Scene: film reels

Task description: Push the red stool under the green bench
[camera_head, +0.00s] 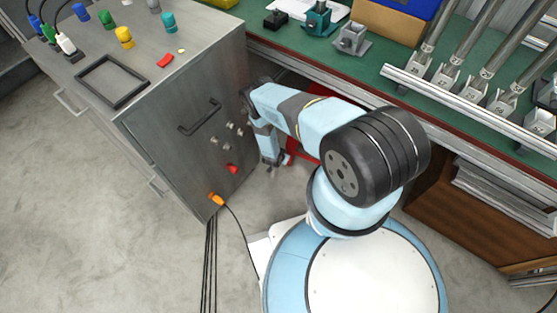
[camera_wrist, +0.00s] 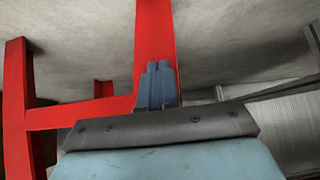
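The red stool (camera_head: 303,150) is mostly hidden behind my arm in the head view. A small part of it shows at the bench's front edge, beside the grey cabinet. In the wrist view its red frame (camera_wrist: 153,38) fills much of the left and middle, with upright bars and a crossbar. The green bench (camera_head: 368,73) runs across the upper right of the head view. My gripper (camera_wrist: 159,66) has its two fingers together, with nothing seen between them. They overlap the middle red bar; whether they touch it I cannot tell.
A grey metal cabinet (camera_head: 150,130) stands left of my arm, with an orange-plugged cable (camera_head: 217,199) at its side. A brown wooden cabinet (camera_head: 470,215) holding papers is under the bench at right. The concrete floor (camera_head: 80,220) at lower left is clear.

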